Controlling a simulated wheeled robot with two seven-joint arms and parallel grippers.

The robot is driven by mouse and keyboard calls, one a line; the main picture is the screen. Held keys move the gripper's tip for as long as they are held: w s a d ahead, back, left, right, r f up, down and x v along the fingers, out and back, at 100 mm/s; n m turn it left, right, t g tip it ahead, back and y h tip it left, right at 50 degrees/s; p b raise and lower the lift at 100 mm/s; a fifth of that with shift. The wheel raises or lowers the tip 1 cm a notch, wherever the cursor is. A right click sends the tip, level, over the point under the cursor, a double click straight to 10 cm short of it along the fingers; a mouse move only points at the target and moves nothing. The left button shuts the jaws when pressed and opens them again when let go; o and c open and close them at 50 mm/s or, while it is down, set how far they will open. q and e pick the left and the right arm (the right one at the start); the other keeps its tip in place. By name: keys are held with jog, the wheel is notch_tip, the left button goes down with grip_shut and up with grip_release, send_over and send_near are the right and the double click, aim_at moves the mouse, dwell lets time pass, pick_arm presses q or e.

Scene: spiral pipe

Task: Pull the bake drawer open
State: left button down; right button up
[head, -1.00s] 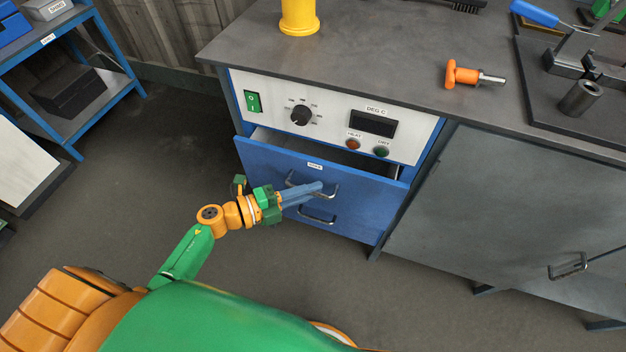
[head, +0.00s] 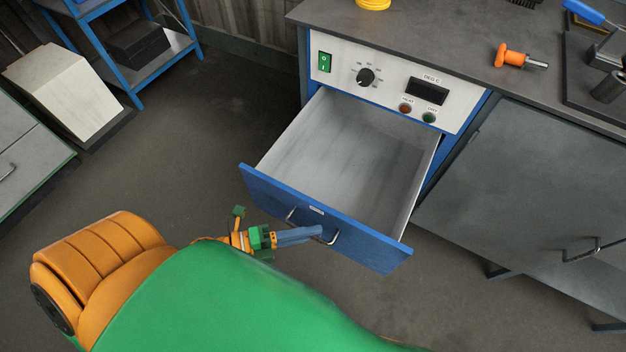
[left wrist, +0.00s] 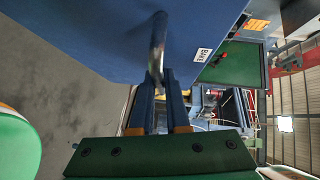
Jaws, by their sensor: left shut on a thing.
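The bake drawer (head: 262,183) has a blue front and a bare grey metal inside. In the head view it stands far out from the cabinet and looks empty. Its metal bar handle (head: 334,238) is on the front, below a small white label. My left gripper (head: 318,231) is at the handle, shut on it. In the left wrist view the fingers (left wrist: 160,88) close around the handle (left wrist: 157,45), and the label on the blue front reads BAKE. My right gripper is not in view.
A control panel (head: 388,83) with a green switch, dial, display and two buttons sits above the drawer. An orange-handled tool (head: 510,57) lies on the bench top. A grey cabinet (head: 520,180) stands to the right. Open floor lies left of the drawer.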

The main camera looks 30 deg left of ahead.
pick_arm(q)
jog(key=shift+s, duration=0.4)
jog(key=c, duration=0.9)
grip_release()
jog(key=v, duration=0.7)
jog(key=shift+b, duration=0.3)
jog(key=shift+a, duration=0.15)
